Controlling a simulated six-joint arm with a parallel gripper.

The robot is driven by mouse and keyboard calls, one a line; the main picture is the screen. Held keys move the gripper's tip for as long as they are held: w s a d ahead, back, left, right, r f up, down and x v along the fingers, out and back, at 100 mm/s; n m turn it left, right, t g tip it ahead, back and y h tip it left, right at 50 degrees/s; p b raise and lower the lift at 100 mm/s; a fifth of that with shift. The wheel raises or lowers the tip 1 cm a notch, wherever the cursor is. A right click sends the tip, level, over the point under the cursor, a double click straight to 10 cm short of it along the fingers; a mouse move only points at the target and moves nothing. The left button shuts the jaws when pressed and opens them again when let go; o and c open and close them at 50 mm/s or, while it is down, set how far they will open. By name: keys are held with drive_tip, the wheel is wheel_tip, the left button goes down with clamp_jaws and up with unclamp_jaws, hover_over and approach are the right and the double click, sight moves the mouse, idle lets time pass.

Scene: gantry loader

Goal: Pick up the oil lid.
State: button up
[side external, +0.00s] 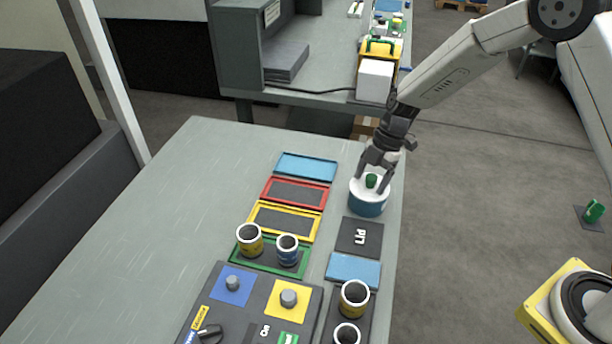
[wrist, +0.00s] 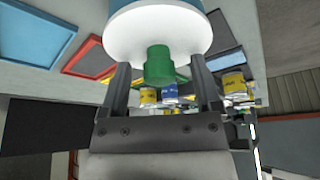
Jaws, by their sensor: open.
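The lid (side external: 368,200) is a round piece with a white top, a blue side and a green knob (side external: 371,181) in the middle. It sits near the right edge of the grey table, behind a dark plate marked "Lid" (side external: 361,237). In the wrist view the lid's white face (wrist: 130,42) and green knob (wrist: 160,66) show close up. My gripper (side external: 371,186) is over the lid with its fingers on either side of the knob. In the wrist view the gripper (wrist: 158,84) is open, with gaps between the fingers and the knob.
Blue, red, yellow and green frames (side external: 294,192) lie left of the lid. Two cups (side external: 249,239) stand in the green frame, and two more (side external: 354,298) stand at the front right. A control panel (side external: 240,300) lies at the front. The table's left side is clear.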

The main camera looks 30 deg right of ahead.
sight(372, 177)
clamp_jaws()
drive_tip(key=shift+r, duration=0.2)
idle(0.3)
drive_tip(key=shift+r, duration=0.5)
wheel_tip(372, 177, up, 2)
drive_tip(key=s+d+r, duration=0.1)
drive_tip(key=s+r, duration=0.8)
drive_tip(key=s, duration=0.5)
drive_tip(key=shift+d+r, duration=0.2)
drive_tip(key=shift+r, duration=0.1)
